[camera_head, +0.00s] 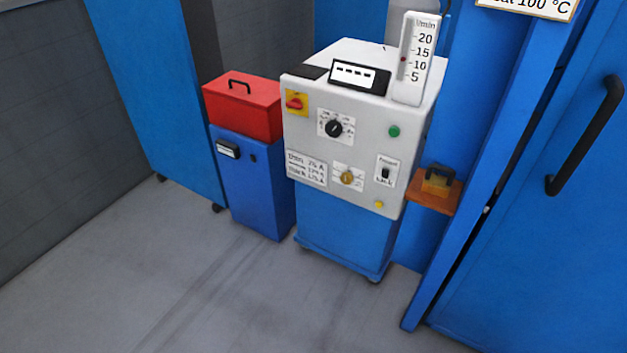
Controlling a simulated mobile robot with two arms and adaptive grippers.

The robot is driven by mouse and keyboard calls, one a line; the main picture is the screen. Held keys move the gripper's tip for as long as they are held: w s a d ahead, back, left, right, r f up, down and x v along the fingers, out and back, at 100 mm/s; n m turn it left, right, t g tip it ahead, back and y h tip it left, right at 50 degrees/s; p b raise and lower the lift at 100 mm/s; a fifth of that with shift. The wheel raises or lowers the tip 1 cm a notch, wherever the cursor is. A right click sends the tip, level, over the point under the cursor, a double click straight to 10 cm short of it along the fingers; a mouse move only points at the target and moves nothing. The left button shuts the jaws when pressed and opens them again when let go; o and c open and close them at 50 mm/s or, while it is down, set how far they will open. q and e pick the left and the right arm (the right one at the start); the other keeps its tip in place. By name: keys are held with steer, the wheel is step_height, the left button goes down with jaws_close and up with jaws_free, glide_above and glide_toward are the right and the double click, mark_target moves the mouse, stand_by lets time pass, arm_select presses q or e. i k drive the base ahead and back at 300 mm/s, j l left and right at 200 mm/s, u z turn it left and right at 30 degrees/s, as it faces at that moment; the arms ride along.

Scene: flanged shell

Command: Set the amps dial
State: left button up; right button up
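A welding-type machine with a white front panel and blue base (345,244) stands near the middle of the head view. A black dial (334,129) with a marked scale sits high on its panel. A brass-coloured dial (347,177) with its own scale sits lower. I cannot read which of them is marked amps. A white chart (306,169) with rows of text and values, partly legible, is left of the brass dial. Neither of my grippers shows in this view.
The panel also has a red knob on yellow (294,102), a green button (394,131) and a switch (385,172). A flow gauge (416,57) stands on top. A red toolbox (243,106) sits at left. An orange shelf (433,201) juts out at right. The floor in front is clear.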

mark_target(333, 128)
steer(key=i+j+z, duration=0.1)
steer(key=z, duration=0.25)
steer(key=i+j+z, duration=0.1)
steer(key=z, duration=0.3)
steer(key=i+j+z, duration=0.1)
steer(key=j+z, duration=0.25)
steer(key=l, duration=0.1)
